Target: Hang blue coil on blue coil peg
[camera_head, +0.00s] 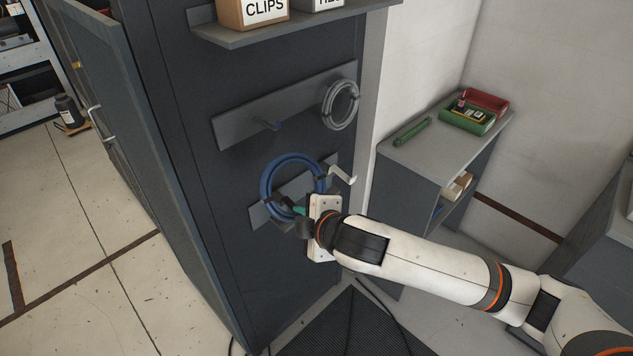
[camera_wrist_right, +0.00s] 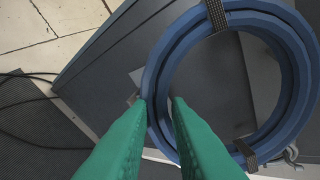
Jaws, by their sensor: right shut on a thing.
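The blue coil (camera_head: 267,184), a ring bound with dark straps, is held up in front of the lower peg rail. It also shows large in the right wrist view (camera_wrist_right: 302,70). My right gripper (camera_head: 301,211) has its green fingers, clearer in the wrist view (camera_wrist_right: 159,104), shut on the coil's lower rim. The coil is apart from this peg. My left gripper is not in view.
A grey coil (camera_head: 328,106) hangs at the right end of the upper rail. A pale peg (camera_head: 343,175) juts from the lower rail (camera_head: 258,216), right of the blue coil. A shelf (camera_head: 235,40) with boxes overhangs above. An open cabinet door (camera_head: 130,130) stands left.

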